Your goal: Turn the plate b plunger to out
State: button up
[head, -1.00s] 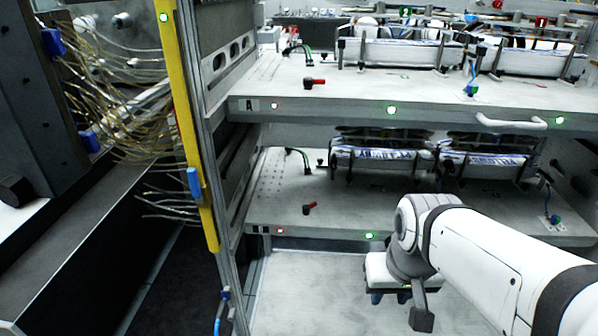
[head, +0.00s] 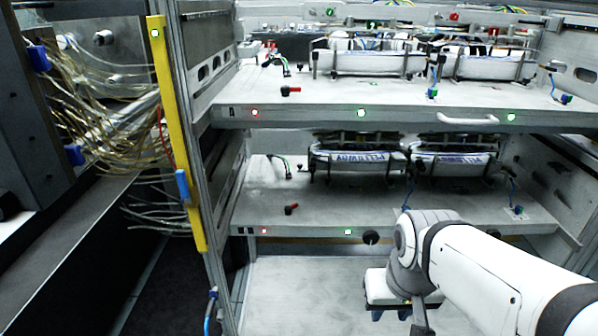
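The lower plate, plate B (head: 330,225), is a grey shelf with a small letter mark at its front left. A small red-and-black lever (head: 291,209) stands on its top near the front left. A round black knob (head: 371,237) sits at its front edge, right of a green light. I cannot tell for sure which of these is the plunger, or its setting. My gripper (head: 390,315) hangs below and in front of the plate's front edge, pointing down, apart from both. Its fingers are small, dark and partly cut by the lower frame edge.
Upper plate A (head: 330,103) overhangs plate B and has a handle (head: 467,119). Label bundles (head: 360,163) stand at the back of plate B. A yellow post (head: 176,130) and loose wires (head: 95,120) are at the left.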

aim_at(288, 209)
jog(key=i, duration=0.85)
jog(key=u, duration=0.05)
